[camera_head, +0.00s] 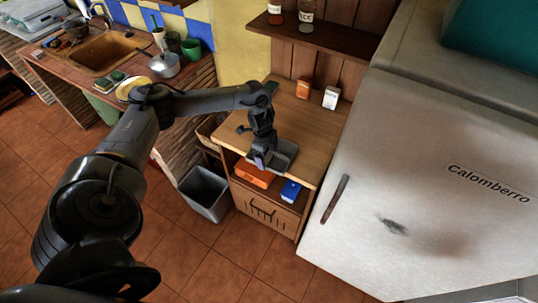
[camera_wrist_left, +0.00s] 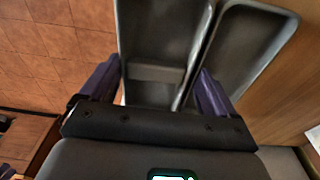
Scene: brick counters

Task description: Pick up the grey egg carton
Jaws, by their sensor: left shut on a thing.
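The grey egg carton (camera_head: 286,154) is at the front edge of the wooden cabinet top (camera_head: 305,125). It looks like an open grey tray with two long hollows, and it fills the upper middle of the left wrist view (camera_wrist_left: 240,50). My left gripper (camera_head: 262,158) points down at the carton's near left part. Its two purple fingers (camera_wrist_left: 158,90) are on either side of one hollow of the carton, shut on it. I cannot tell whether the carton touches the cabinet top. My right gripper is not in view.
An orange item (camera_head: 253,174) and a blue box (camera_head: 290,190) are on the shelf below. A grey bin (camera_head: 205,193) stands left, a fridge (camera_head: 430,160) right.

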